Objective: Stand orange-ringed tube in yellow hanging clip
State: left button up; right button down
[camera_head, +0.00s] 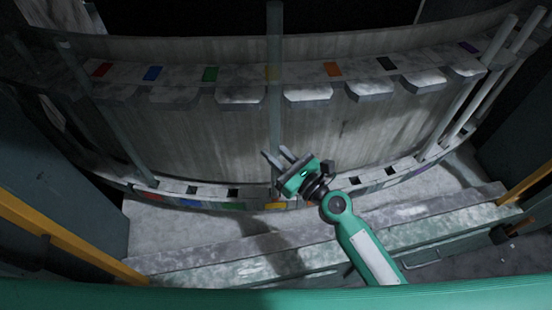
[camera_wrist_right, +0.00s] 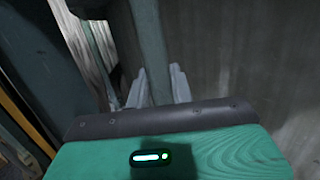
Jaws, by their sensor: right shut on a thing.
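A long glass tube (camera_head: 275,110) stands about upright in the middle of the head view, its top reaching the picture's upper edge. My right gripper (camera_head: 276,156) is shut on its lower part. In the right wrist view the tube (camera_wrist_right: 150,45) rises between the fingers. I cannot make out an orange ring on it. The yellow label (camera_head: 272,73) of the hanging clip is on the upper rack, seen behind or through the tube; I cannot tell whether the tube sits in the clip. A yellow mark (camera_head: 275,206) is on the lower rail below. My left gripper is out of view.
The curved upper rack carries clips with red (camera_head: 103,70), blue (camera_head: 153,73), green (camera_head: 210,74), orange (camera_head: 333,69), black (camera_head: 386,64) and purple (camera_head: 467,47) labels. Other tubes stand at the left (camera_head: 110,120) and right (camera_head: 462,112). A step lies in front.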

jog(key=w+f+b, duration=0.3)
jog(key=f+b, duration=0.3)
jog(key=shift+f, duration=0.35)
dwell(0.6)
jog(key=shift+b, duration=0.3)
jog(key=c, duration=1.1)
grip_release()
jog(key=shift+c, duration=0.2)
jog(key=shift+s, duration=0.1)
